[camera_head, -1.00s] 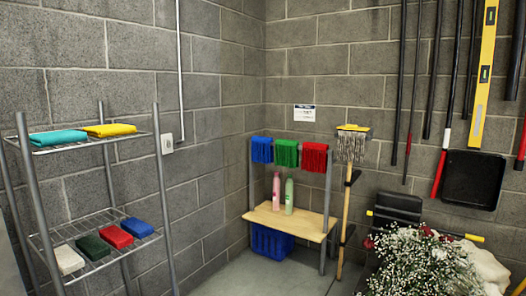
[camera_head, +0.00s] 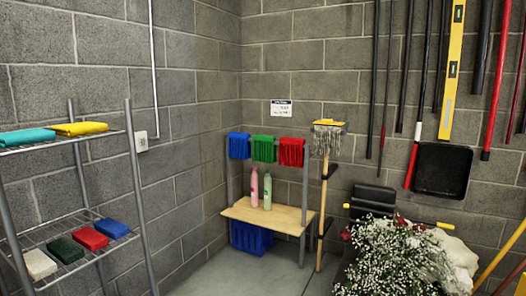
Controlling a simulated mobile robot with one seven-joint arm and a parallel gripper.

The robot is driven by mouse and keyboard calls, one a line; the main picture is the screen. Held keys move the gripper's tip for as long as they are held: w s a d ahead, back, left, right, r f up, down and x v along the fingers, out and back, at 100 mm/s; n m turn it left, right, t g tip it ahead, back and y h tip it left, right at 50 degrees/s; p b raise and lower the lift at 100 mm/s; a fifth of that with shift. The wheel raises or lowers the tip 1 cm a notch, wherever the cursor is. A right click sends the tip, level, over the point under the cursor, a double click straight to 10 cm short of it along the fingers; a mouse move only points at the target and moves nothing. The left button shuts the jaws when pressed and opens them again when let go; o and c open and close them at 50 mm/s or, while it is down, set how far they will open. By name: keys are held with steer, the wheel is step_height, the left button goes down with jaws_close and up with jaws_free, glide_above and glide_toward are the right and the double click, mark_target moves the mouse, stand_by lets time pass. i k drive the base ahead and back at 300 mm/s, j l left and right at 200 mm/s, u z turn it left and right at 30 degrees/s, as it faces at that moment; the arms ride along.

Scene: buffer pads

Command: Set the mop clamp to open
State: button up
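A mop (camera_head: 324,190) stands upright, head up, against the block wall to the right of a small rack. Its yellow clamp (camera_head: 328,123) is at the top, with grey strands (camera_head: 327,142) hanging from it. The clamp is too small in view to tell whether it is open or shut. Dark brackets sit along the wooden handle. My gripper is not in view.
A wooden-shelf rack (camera_head: 280,215) holds blue, green and red cloths and two bottles, with a blue crate (camera_head: 250,237) beneath. A wire shelf (camera_head: 85,222) with folded cloths and pads stands left. White flowers (camera_head: 395,258) block the right front. Grey floor (camera_head: 270,278) is free in the middle.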

mark_target(327, 122)
steer(key=i+j+z, duration=0.15)
steer(key=i+z, duration=0.35)
steer(key=i, duration=1.55)
steer(key=i+z, duration=0.45)
steer(key=i, duration=0.6)
